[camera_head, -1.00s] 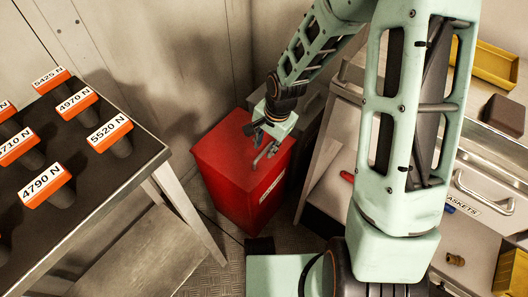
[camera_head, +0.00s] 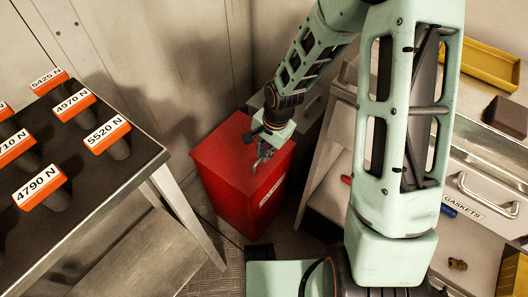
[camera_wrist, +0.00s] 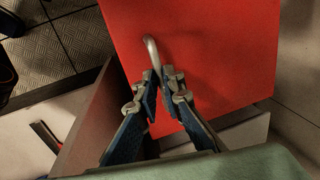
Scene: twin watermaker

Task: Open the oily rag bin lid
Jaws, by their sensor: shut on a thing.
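The oily rag bin is a red box (camera_head: 235,200) on the floor, between the table and the drawer cabinet. Its flat red lid (camera_head: 218,158) looks closed. My gripper (camera_head: 262,158) is at the right part of the lid, shut on the metal handle. In the wrist view, the fingers of my gripper (camera_wrist: 160,76) close around the grey curved handle (camera_wrist: 151,50), which stands out from the red lid (camera_wrist: 215,45). The handle is mostly hidden by the fingers in the head view.
A dark-topped table (camera_head: 95,205) with orange-labelled weights stands at left. A wall is close behind the bin. Some floor shows between table and bin.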

